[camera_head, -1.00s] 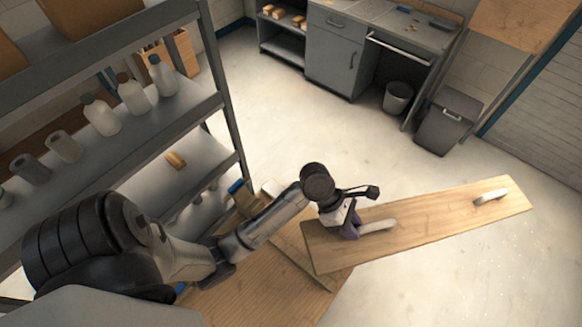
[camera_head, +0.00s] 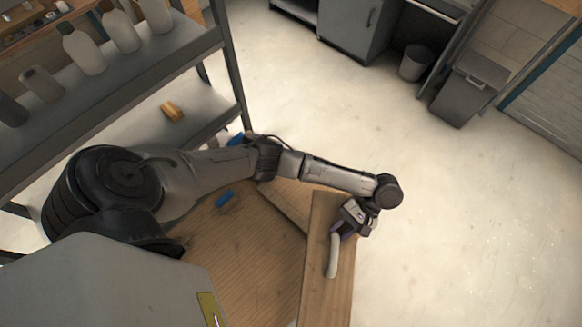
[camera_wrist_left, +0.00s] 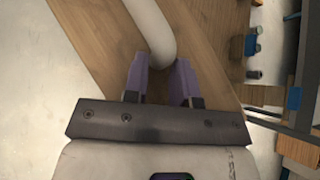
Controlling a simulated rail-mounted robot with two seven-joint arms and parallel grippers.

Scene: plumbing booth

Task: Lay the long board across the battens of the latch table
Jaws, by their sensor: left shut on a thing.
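The long board (camera_head: 318,285) is light wood with a white bar handle (camera_head: 333,256) near its far end. It points toward the bottom edge of the head view, where its near end is cut off. My left gripper (camera_head: 342,232) is shut on this handle. In the left wrist view, the purple fingers (camera_wrist_left: 160,82) are on either side of the white handle (camera_wrist_left: 153,32). The wooden table (camera_head: 250,255) is left of the board, which overlaps its right side in the picture. A paler wood strip (camera_head: 290,200) shows on the table; I cannot tell whether the board touches it. My right gripper is out of view.
A grey shelf rack (camera_head: 150,75) with bottles stands at the left, close to my left arm. A bucket (camera_head: 415,62) and dark bin (camera_head: 468,90) stand at the back. The floor at right is clear.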

